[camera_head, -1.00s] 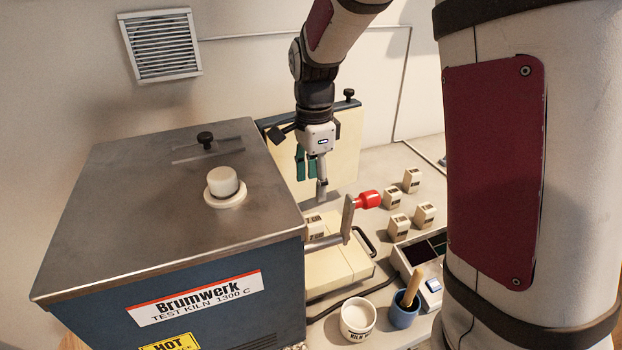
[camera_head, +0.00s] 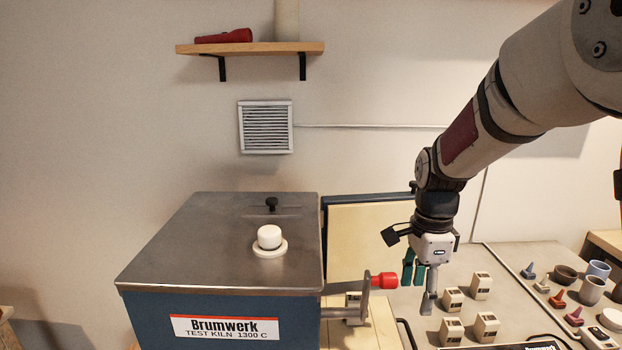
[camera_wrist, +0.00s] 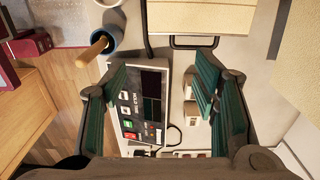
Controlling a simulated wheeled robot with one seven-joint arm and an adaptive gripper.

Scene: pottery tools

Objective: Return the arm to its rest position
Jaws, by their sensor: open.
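My gripper (camera_head: 420,280) hangs below my arm, fingers pointing down, to the right of the kiln's red-tipped handle (camera_head: 383,280). In the wrist view its green-padded fingers (camera_wrist: 160,95) stand wide apart with nothing between them touching. Below them lies a control box (camera_wrist: 143,105) with a dark panel and buttons. The kiln (camera_head: 225,245), a blue box with a steel top and a white plug, stands at left. Its pale-faced door (camera_head: 368,243) shows behind the handle.
Farther right are cups (camera_head: 591,290) and small coloured pieces. A shelf (camera_head: 250,48) is on the wall. In the wrist view, a blue cup (camera_wrist: 106,36) holds a wooden handle.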

